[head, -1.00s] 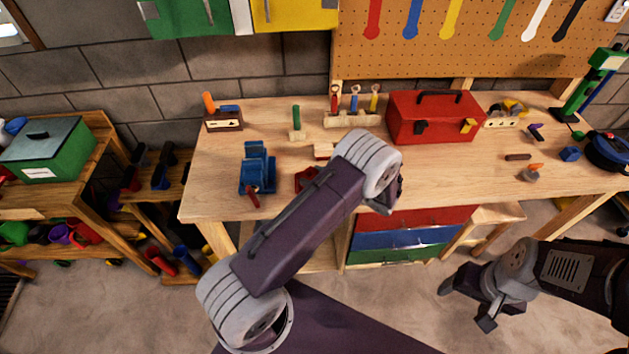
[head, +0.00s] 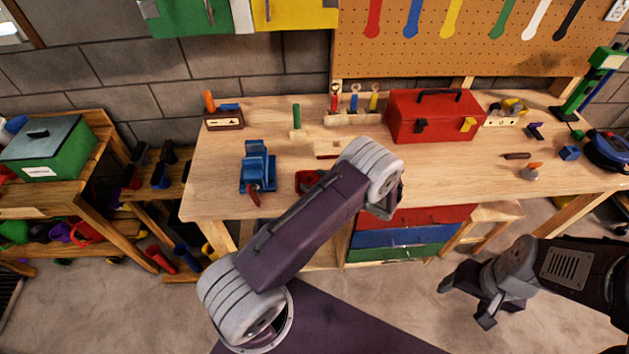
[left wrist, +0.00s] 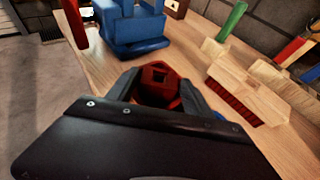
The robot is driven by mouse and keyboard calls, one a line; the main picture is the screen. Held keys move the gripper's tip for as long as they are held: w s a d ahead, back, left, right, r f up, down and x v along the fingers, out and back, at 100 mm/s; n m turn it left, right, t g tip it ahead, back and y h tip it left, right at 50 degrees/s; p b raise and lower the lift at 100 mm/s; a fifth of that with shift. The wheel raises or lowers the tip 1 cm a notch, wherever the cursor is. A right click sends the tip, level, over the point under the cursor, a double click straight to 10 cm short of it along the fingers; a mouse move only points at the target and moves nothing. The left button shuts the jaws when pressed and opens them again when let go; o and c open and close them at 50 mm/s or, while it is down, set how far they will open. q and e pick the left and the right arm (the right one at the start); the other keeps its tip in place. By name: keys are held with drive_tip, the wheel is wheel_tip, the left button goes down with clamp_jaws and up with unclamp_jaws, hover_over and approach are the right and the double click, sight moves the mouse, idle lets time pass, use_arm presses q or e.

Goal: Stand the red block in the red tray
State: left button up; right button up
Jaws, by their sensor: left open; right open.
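A red tray (head: 307,181) lies on the workbench right of the blue vise, partly hidden by my left arm. In the head view my left arm hides this gripper. My right gripper (head: 466,303) is open and empty, low in front of the bench.
The blue vise (head: 257,167) stands left of the tray. A wooden brush with red bristles (left wrist: 236,101) lies right of it in the wrist view. Behind are a green-handled tool (head: 297,117), a tool rack (head: 352,119) and a red toolbox (head: 434,117).

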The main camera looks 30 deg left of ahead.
use_arm(q)
drive_tip(key=b+v, duration=0.2)
drive_tip(key=v, duration=0.9)
drive_tip(key=s+r+n+g+h, duration=0.1)
drive_tip(key=s+r+n+h, duration=0.1)
drive_tip(key=s+n+h, duration=1.1)
drive_tip(key=s+n, duration=0.3)
drive_tip(key=n, duration=0.5)
drive_tip(key=shift+s+a+g, duration=0.3)
drive_tip(key=shift+a+g, duration=0.05)
drive_tip(key=shift+g, duration=0.05)
drive_tip(key=shift+s, duration=0.15)
